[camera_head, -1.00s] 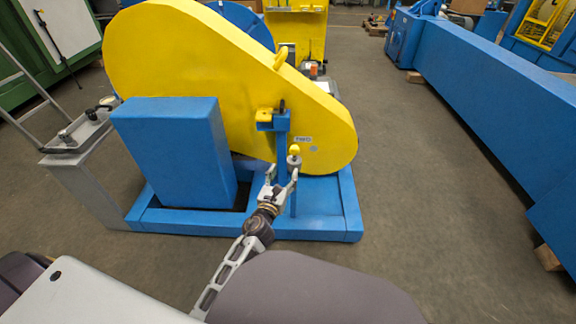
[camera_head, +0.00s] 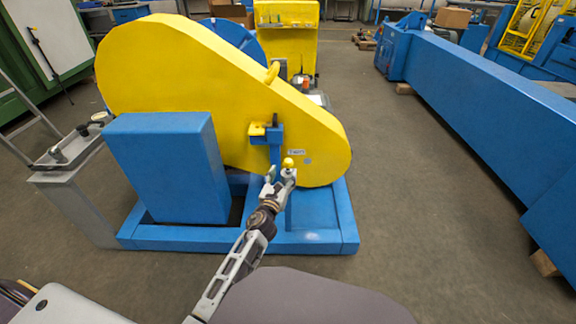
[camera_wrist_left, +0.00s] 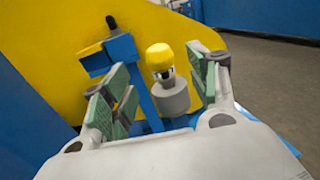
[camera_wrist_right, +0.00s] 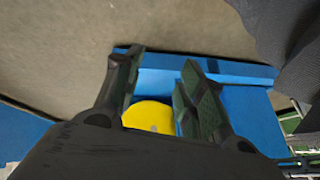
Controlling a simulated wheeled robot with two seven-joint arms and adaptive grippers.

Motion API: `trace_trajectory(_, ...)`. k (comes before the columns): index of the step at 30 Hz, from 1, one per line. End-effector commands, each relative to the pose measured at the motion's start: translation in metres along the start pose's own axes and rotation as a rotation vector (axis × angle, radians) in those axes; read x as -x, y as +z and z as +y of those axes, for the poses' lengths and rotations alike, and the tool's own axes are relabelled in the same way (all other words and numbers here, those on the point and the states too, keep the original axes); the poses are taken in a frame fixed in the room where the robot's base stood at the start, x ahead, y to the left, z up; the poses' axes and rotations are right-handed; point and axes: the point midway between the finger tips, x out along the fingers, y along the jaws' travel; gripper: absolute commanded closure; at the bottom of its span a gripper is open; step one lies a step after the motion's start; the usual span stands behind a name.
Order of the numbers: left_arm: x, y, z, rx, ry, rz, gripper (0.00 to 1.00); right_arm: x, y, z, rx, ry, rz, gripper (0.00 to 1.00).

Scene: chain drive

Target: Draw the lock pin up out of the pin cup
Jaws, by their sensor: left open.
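The lock pin shows a yellow rounded head (camera_head: 288,162) above a grey pin cup (camera_wrist_left: 172,98) on the blue stand; its lower part is hidden inside the cup. The yellow head (camera_wrist_left: 159,57) also shows in the left wrist view, upright. My left gripper (camera_head: 280,176) is open at the pin. In the left wrist view its green-padded fingers (camera_wrist_left: 163,83) stand on either side of the pin and cup, with gaps visible. My right gripper (camera_wrist_right: 163,60) shows only in its own wrist view, open and apparently empty, with a yellow round thing (camera_wrist_right: 148,116) beyond its fingers.
A large yellow chain guard (camera_head: 195,85) stands behind the pin, with a blue box (camera_head: 168,168) to its left. A blue post with a yellow-topped bracket (camera_head: 265,130) is close beside the pin. The blue base frame (camera_head: 300,240) lies below.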

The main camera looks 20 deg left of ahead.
Motion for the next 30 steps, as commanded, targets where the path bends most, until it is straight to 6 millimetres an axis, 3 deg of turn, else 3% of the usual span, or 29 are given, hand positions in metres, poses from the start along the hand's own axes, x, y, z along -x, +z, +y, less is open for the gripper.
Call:
trace_trajectory(21,-0.056,0.000,0.000,0.000,0.000,-0.001,0.41,-0.021,0.013,0.000,-0.022,-0.017,0.036,0.60)
trace_trajectory(30,-0.069,0.000,0.000,0.000,0.000,-0.001,0.41,-0.025,0.012,0.001,-0.028,-0.022,0.057,0.60)
